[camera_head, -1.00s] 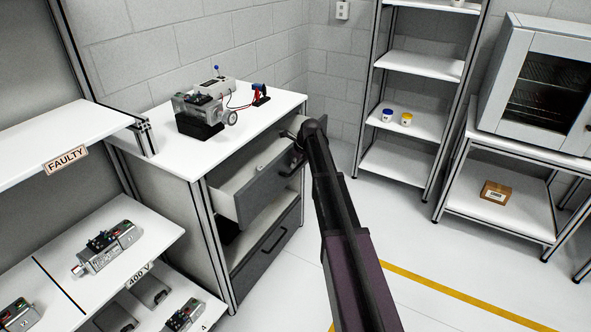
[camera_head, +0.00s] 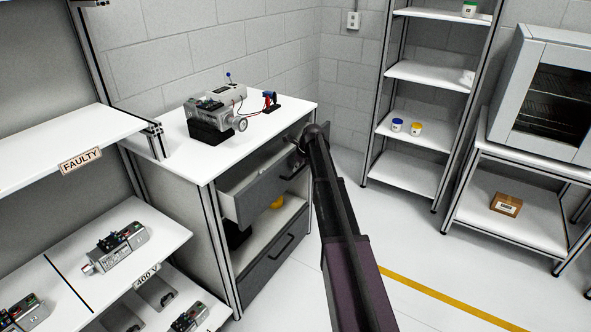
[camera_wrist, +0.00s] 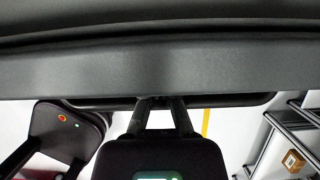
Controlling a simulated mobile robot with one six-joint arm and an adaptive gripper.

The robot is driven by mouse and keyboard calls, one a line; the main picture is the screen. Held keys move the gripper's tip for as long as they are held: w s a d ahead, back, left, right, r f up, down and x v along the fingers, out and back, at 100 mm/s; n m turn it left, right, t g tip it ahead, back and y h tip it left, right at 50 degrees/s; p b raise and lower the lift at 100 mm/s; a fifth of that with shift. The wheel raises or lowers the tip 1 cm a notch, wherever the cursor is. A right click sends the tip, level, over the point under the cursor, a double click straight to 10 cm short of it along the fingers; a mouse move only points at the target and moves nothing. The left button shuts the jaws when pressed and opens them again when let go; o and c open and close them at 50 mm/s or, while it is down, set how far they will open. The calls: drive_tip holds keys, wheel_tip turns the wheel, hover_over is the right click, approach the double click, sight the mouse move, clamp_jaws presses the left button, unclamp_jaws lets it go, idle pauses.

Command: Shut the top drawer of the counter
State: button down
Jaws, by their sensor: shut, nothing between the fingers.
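The counter (camera_head: 190,155) stands left of centre, with a white top and grey sides. Its top drawer (camera_head: 262,192) has a dark grey front and is partly pulled out, with a strip of its pale inside showing. My gripper (camera_head: 298,148) is at the right part of the drawer front, largely hidden by my arm. In the wrist view the drawer front (camera_wrist: 160,68) fills the top, with its dark bar handle (camera_wrist: 235,99) below. My gripper's fingers (camera_wrist: 158,104) are together at the middle of the handle, empty; exact contact is unclear.
Below is a lower drawer front (camera_head: 270,255), with a yellow object (camera_head: 277,202) visible above it. A motor unit (camera_head: 215,115) and a small red-and-blue device (camera_head: 270,101) stand on the counter. Shelving (camera_head: 90,145) is at left. Open floor lies at right.

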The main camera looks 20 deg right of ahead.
drive_tip(key=shift+p+v, duration=2.75)
drive_tip(key=shift+v, duration=0.25)
drive_tip(key=shift+p+v, duration=1.75)
drive_tip(key=shift+v, duration=0.2)
drive_tip(key=shift+a, duration=0.15)
drive_tip(key=s+a+n+g+h, duration=0.1)
drive_tip(key=s+a+n, duration=0.6)
drive_tip(key=s, duration=0.5)
drive_tip(key=s+a+n+g, duration=0.1)
drive_tip(key=s+a+n, duration=0.6)
drive_tip(key=s+n, duration=0.5)
drive_tip(key=s+a+f+n+g+h, duration=0.1)
drive_tip(key=s+a+n, duration=0.6)
drive_tip(key=s, duration=0.5)
drive_tip(key=n, duration=0.2)
drive_tip(key=shift+s+n+g+h, duration=0.25)
drive_tip(key=shift+n+g+h, duration=0.05)
drive_tip(key=shift+f, duration=0.15)
